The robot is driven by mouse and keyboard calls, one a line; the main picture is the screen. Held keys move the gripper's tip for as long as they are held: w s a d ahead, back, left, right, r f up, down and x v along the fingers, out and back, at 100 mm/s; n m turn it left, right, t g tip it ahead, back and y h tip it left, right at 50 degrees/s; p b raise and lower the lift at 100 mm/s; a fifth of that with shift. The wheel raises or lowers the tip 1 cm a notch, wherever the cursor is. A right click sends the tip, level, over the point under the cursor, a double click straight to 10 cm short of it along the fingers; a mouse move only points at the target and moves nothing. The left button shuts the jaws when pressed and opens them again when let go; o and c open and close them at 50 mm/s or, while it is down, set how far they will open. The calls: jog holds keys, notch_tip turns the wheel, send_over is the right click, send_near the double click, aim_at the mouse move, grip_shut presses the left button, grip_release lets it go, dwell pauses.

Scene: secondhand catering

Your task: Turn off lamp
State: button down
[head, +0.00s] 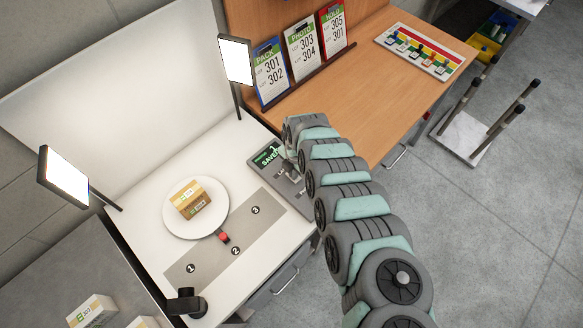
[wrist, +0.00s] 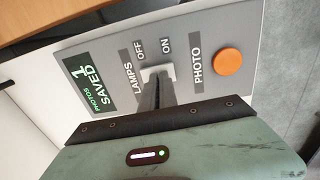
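Two square lamp panels, the left lamp (head: 64,176) and the back lamp (head: 235,59), glow bright white in the head view. A grey control panel (wrist: 215,30) carries a white lamp switch (wrist: 157,71) below the labels OFF and ON, which stand side by side. My gripper (wrist: 156,83) looks shut, its narrow dark fingers together at the switch. They hide part of it; I cannot tell whether they touch it or which way it is set. In the head view, my arm partly covers the panel (head: 267,158).
On the control panel, an orange PHOTO button (wrist: 228,62) sits right of the switch, and a green display (wrist: 88,92) reads PHOTOS SAVED 1. A white plate (head: 215,229) holds a small box (head: 193,200). A wooden desk (head: 375,98) with signs stands behind.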

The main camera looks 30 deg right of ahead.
jog(key=shift+s, duration=0.1)
jog(key=shift+s+r+p, duration=0.1)
jog(key=shift+r+p, duration=0.3)
notch_tip(320, 180, up, 13)
jog(key=p, duration=0.1)
jog(key=shift+s+d+p, duration=0.15)
jog(key=shift+s+p, duration=0.15)
dwell(0.4)
jog(key=b, duration=0.5)
jog(key=shift+w+d+r+t, duration=0.1)
jog(key=shift+w+r+t, duration=0.1)
jog(key=shift+w+t, duration=0.15)
